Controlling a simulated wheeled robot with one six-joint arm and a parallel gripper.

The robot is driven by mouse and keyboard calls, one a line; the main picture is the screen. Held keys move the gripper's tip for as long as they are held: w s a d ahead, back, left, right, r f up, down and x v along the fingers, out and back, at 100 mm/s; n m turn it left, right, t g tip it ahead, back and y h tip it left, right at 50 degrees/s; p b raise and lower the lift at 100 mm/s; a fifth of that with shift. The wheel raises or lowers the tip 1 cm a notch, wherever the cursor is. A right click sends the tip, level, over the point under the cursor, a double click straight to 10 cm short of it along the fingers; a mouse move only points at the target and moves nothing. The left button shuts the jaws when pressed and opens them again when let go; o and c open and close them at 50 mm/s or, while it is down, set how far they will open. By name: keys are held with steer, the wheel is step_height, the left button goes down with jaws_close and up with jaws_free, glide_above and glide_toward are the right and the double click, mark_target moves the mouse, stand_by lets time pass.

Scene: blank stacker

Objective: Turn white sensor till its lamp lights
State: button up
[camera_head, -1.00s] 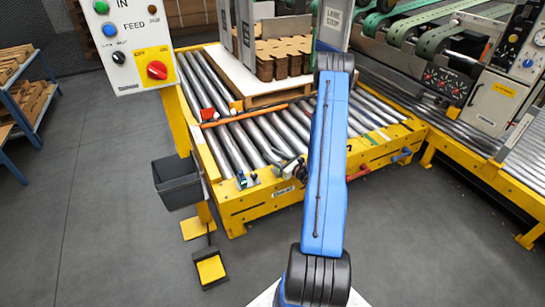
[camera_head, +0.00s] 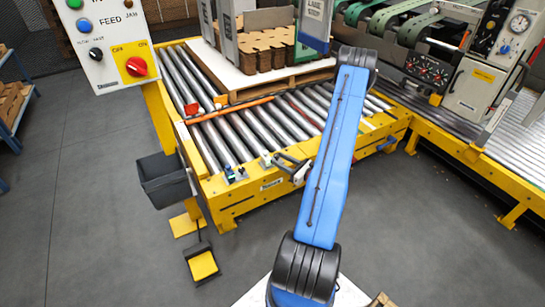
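A small white sensor (camera_head: 267,160) appears to sit on the near yellow rail of the roller table, just left of my gripper. It is too small to make out its lamp or which way it is turned. My gripper (camera_head: 279,161) is at the rail beside it, with its dark fingers pointing left and parted, and nothing visible between them. I cannot tell whether a finger touches the sensor. Another small device, blue and dark with a green spot (camera_head: 231,174), sits further left on the same rail.
The roller table (camera_head: 222,143) carries a pallet with brown cardboard blanks (camera_head: 262,52). An orange bar (camera_head: 229,110) lies across the rollers. A dark bin (camera_head: 165,181) and yellow pedal (camera_head: 202,264) stand at left. A control panel (camera_head: 107,42) hangs upper left. Floor in front is clear.

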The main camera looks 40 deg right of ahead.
steer(key=shift+s+d, duration=0.2)
steer(key=shift+s, duration=0.95)
steer(key=shift+s+d, duration=0.15)
steer(key=shift+s, duration=1)
steer(key=w+a+r+n+g+y, duration=0.2)
steer(key=a+r+n+g+y, duration=0.25)
steer(key=a+r+n, duration=0.4)
steer(key=w+a+r+n+g+y, duration=0.2)
steer(key=a+r+n+g+y, duration=0.3)
steer(key=a+r, duration=0.6)
steer(key=s+a+r+n+g+h, duration=0.1)
steer(key=s+a+r+n+g, duration=0.25)
steer(key=a, duration=0.45)
steer(key=s+a+r+n+g+h, duration=0.1)
steer(key=s+a+r+n+g, duration=0.15)
steer(key=s+a+n, duration=0.4)
steer(key=s+a+r+n+t+h, duration=0.2)
steer(key=s+a+r+n+h, duration=0.1)
steer(key=s+r+n+h, duration=0.7)
steer(key=s+r, duration=0.1)
steer(key=s, duration=0.1)
steer(key=shift+s+n, duration=0.3)
steer(key=shift+n, duration=0.05)
